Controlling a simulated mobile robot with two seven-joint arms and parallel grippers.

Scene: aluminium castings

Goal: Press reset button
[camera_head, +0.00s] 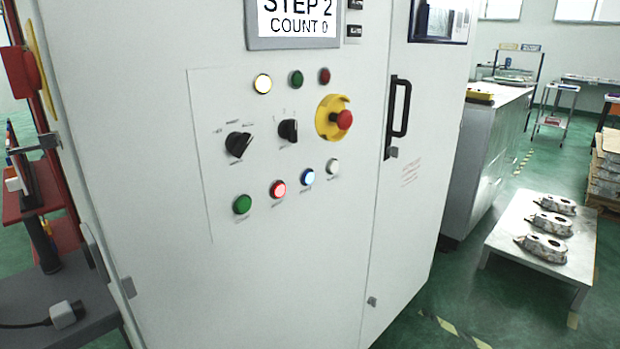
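A white control cabinet (290,250) fills the middle of the view. Its lower row of buttons holds a green button (242,204), a lit red button (278,189), a lit blue button (308,177) and a white button (333,166). The small labels under them are too blurred to read, so I cannot tell which is the reset button. Above are two black rotary switches (239,144) and a red emergency stop (341,120) on a yellow base. The display (293,22) reads "STEP 2 COUNT 0". Neither of my grippers is in view.
A yellow-white lamp (263,84) is lit above the switches; green and red lamps beside it look dark. The cabinet door has a black handle (399,108). A low table (515,240) with castings stands at right. Red equipment (35,200) stands at left. Green floor is open at lower right.

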